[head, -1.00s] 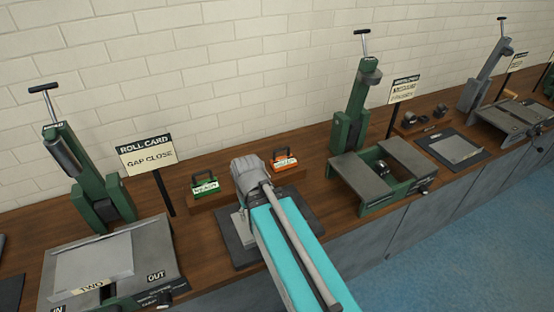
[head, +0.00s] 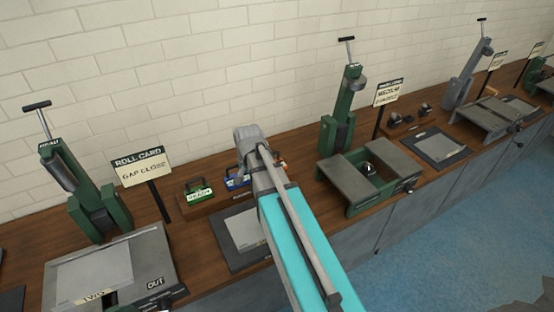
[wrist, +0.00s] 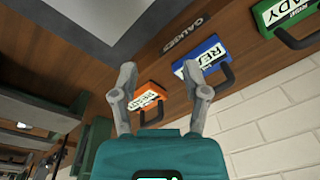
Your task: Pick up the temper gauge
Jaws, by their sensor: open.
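Three small block gauges with dark handles sit on a wooden rack marked GAUGES: green (head: 199,192), blue (head: 237,182) and orange (head: 282,165). In the wrist view the green one (wrist: 284,14) is at top right, the blue one (wrist: 204,57) is just right of centre, and the orange one (wrist: 149,97) is beyond the gap between my fingers. Their labels are partly cut off or blurred, so I cannot tell which is the temper gauge. My gripper (wrist: 164,84) is open and empty, with its right finger overlapping the blue gauge's near side in the picture.
A dark mat with a grey sheet (head: 245,229) lies in front of the rack. A green press (head: 345,115) and twin-plate fixture (head: 350,172) stand right of my arm. A ROLL CARD sign (head: 141,168) and another green press (head: 85,185) stand left. The brick wall is close behind.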

